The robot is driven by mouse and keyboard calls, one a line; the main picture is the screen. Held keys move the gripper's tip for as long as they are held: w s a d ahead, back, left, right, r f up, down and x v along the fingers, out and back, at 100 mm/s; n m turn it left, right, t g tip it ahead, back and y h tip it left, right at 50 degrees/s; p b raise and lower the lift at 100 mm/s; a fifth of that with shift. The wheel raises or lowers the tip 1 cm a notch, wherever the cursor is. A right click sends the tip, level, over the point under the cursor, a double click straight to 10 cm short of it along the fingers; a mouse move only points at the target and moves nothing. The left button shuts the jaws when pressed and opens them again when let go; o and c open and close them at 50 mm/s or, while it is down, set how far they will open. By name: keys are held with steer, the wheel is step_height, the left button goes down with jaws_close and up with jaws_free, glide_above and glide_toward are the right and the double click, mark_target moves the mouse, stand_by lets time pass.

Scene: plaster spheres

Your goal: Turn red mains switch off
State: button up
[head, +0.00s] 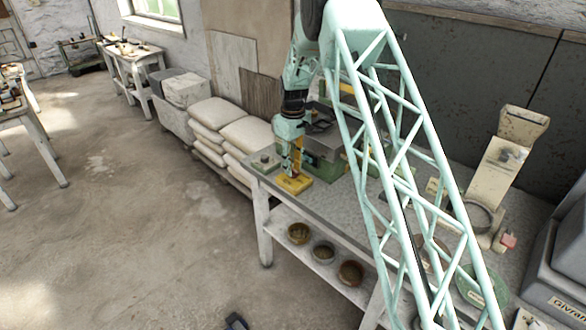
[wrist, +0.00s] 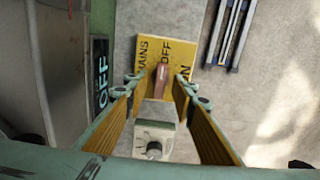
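The red mains switch is a reddish lever (wrist: 161,82) on a yellow plate (wrist: 153,47) lettered MAINS, OFF and ON in the wrist view. The lever lies roughly along the picture's vertical, below the word OFF; ON is partly hidden by the right finger. My gripper (wrist: 157,86) is open, its yellow-lined fingers on either side of the lever, with visible gaps. I cannot tell how high the fingertips are above the plate. In the head view the yellow plate (head: 296,186) is at the bench's near left corner, with my gripper (head: 291,172) pointing down over it; the lever is hidden there.
A grey box with a dark knob (wrist: 153,143) sits below the plate in the wrist view. A dark panel lettered OFF (wrist: 100,72) stands to the left. The workbench (head: 322,198) holds a green machine (head: 324,158) behind my gripper. Bowls (head: 323,251) stand on its lower shelf.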

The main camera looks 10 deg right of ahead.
step_height(320, 180, up, 11)
steer(key=shift+r, duration=0.2)
stand_by(0.5)
stand_by(0.3)
steer(key=s+r+m+t+b, duration=0.2)
steer(key=s+r+m, duration=0.1)
steer(key=s+r, duration=2.6)
steer(key=s+f+m+t+b, duration=0.1)
steer(key=s+m, duration=0.1)
steer(key=s, duration=1.7)
steer(key=s+f+m+t, duration=0.1)
steer(key=s+f, duration=0.1)
steer(key=s, duration=1.7)
steer(key=shift+s+a+f+m+b, duration=0.15)
steer(key=shift+a+f+m+b, duration=0.1)
steer(key=shift+m+b, duration=0.15)
